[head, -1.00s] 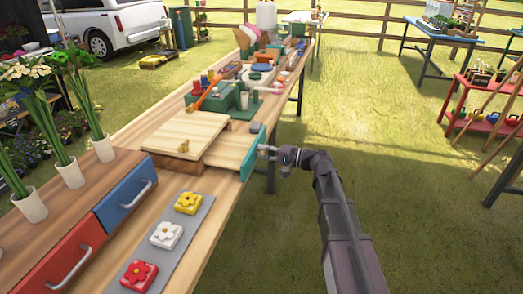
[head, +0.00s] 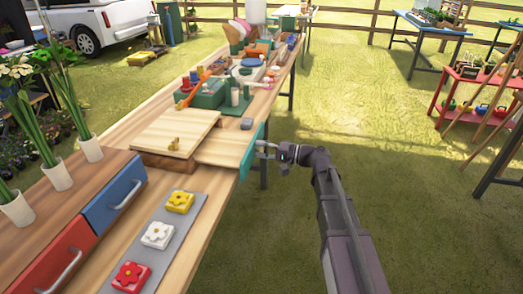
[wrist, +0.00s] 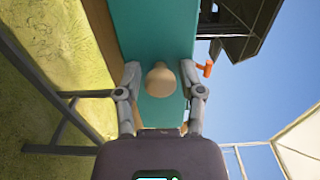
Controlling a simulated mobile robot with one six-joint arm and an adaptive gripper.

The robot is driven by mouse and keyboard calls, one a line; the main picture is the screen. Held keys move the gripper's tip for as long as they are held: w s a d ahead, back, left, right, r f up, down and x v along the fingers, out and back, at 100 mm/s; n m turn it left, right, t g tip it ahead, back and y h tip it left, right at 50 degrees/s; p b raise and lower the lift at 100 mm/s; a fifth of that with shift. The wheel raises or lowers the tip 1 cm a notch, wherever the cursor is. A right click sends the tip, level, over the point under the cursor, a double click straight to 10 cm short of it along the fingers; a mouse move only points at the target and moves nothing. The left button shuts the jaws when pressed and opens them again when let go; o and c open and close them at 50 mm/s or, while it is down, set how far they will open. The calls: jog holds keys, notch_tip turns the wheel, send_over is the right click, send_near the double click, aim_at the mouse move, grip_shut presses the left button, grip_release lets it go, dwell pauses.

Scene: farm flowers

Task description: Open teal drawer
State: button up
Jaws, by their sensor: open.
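The teal drawer front (head: 254,150) is at the table's right edge in the head view. A pale wooden drawer body (head: 222,150) shows between it and the wooden box (head: 178,130), so the drawer stands pulled out. In the wrist view the teal front (wrist: 150,30) is straight ahead, with a round wooden knob (wrist: 160,80) at its middle. My gripper (wrist: 160,68) is open, one finger on each side of the knob, with small gaps showing. In the head view my gripper (head: 264,150) is right of the teal front, and the knob is hard to make out.
Red and blue drawers (head: 114,200) and several flower vases stand at the near left. A grey mat (head: 150,255) holds three flower tiles. A green toolbox (head: 208,94) and clutter lie farther back. Grass right of the table is open. An orange item (wrist: 205,68) shows beyond the front.

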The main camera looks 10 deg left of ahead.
jog(key=s+d, duration=0.1)
jog(key=d, duration=1.1)
jog(key=shift+s, duration=0.2)
jog(key=shift+f, duration=0.1)
jog(key=s+d+f+g+h, duration=0.1)
jog(key=s+d+f+h, duration=0.1)
jog(key=s+f+h, duration=0.3)
jog(key=s+d+f+h, duration=0.1)
jog(key=s+f+h, duration=0.25)
jog(key=f, duration=0.45)
jog(key=s+d+f+n+h+p, duration=0.1)
jog(key=s+d+f+h, duration=0.15)
jog(key=d+h, duration=0.3)
jog(key=s+d+f+h, duration=0.2)
jog(key=s+d+h, duration=0.2)
jog(key=d, duration=0.3)
notch_tip(320, 180, up, 25)
jog(key=p, duration=2.5)
jog(key=shift+s+a+r+g, duration=0.15)
jog(key=shift+a+r+g, duration=0.1)
jog(key=shift+g, duration=0.15)
